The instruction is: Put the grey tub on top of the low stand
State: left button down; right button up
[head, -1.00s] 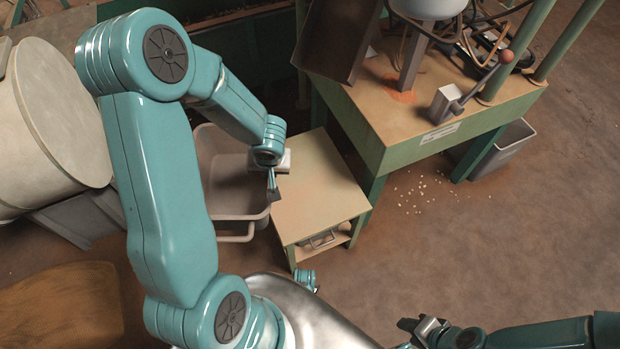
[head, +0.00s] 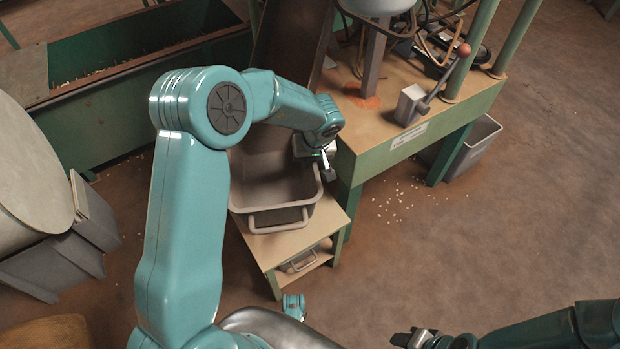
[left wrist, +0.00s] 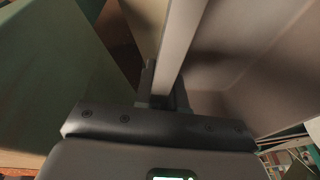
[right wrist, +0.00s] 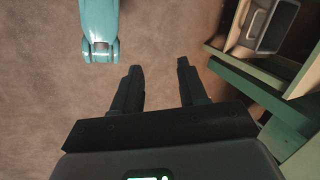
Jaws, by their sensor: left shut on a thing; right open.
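The grey tub (head: 293,203) is over the top of the low stand (head: 290,245), roughly level, with its handle towards me. I cannot tell whether its base touches the stand top. My left gripper (head: 327,168) is shut on the tub's right rim; the rim also shows between its fingers in the left wrist view (left wrist: 178,50). The stand's front part shows bare; its back is hidden by the tub. My right gripper (head: 408,338) is open and empty, low at the front, over bare floor in the right wrist view (right wrist: 158,80).
A green-framed press table (head: 430,135) stands right of the stand, close to the tub, with a dark chute (head: 290,45) behind. A grey bin (head: 475,145) is at its right. A pale drum (head: 30,180) and green trough (head: 110,115) are left. The right floor is mostly clear.

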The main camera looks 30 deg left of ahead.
pick_arm(q)
notch_tip(320, 180, down, 2)
jog(key=shift+f+b, duration=0.2)
jog(key=shift+b, duration=0.5)
notch_tip(320, 180, down, 5)
jog(key=b, duration=0.3)
jog(key=shift+r, duration=0.2)
jog(key=shift+w+f+b, duration=0.2)
jog(key=shift+w+b, duration=0.05)
jog(key=shift+b, duration=0.4)
jog(key=shift+r, duration=0.3)
jog(key=c, duration=1.2)
grip_release()
jog(key=shift+f, duration=0.2)
jog(key=shift+c, duration=0.2)
